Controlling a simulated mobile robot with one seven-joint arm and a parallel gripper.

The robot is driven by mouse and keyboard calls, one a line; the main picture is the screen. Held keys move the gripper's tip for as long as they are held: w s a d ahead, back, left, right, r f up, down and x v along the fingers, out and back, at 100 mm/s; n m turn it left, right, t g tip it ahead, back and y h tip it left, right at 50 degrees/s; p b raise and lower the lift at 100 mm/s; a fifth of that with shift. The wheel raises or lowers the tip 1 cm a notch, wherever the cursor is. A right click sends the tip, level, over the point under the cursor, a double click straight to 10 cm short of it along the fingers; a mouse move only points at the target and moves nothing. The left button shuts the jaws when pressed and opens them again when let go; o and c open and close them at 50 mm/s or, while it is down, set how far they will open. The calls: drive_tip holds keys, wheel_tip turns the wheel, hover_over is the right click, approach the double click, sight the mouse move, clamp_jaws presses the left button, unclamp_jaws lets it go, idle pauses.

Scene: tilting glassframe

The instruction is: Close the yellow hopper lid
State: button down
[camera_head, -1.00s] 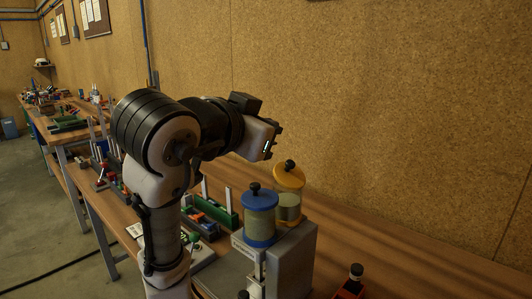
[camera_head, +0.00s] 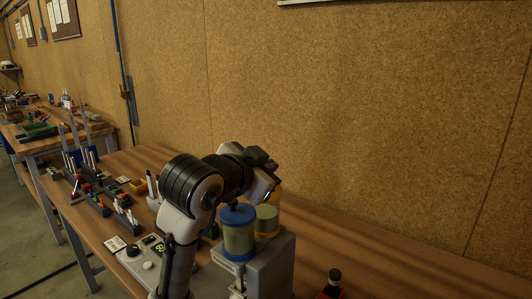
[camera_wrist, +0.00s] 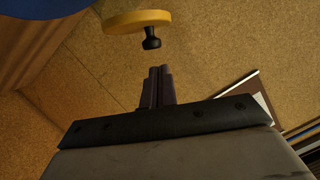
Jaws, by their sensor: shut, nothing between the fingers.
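The yellow hopper lid (camera_wrist: 137,20) shows in the wrist view as a disc with a black knob (camera_wrist: 151,40). In the head view only a bit of the lid (camera_head: 277,194) shows behind my gripper, above the yellow hopper's clear body (camera_head: 266,217). The lid appears raised and tilted off the rim. My gripper (camera_wrist: 160,72) is shut and empty, its fingertips just short of the knob, apart from it in the picture. In the head view my gripper (camera_head: 268,192) covers most of the lid.
The blue hopper with its blue lid (camera_head: 237,214) stands just left of the yellow one on a grey machine (camera_head: 270,268). A control box (camera_head: 140,262) and racks stand left on the bench. The bench (camera_head: 375,262) is mostly bare to the right.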

drive_tip(key=shift+w+a+f, duration=0.15)
drive_tip(key=shift+a+f, duration=0.15)
drive_tip(key=shift+f, duration=0.35)
drive_tip(key=shift+w+a+f, duration=0.25)
drive_tip(key=shift+w+a, duration=0.05)
drive_tip(key=shift+a, duration=0.15)
idle(0.3)
drive_tip(key=shift+w+a+f+b, duration=0.65)
drive_tip(key=shift+a+f+b, duration=0.2)
drive_tip(key=shift+b, duration=0.15)
drive_tip(key=shift+r, duration=0.1)
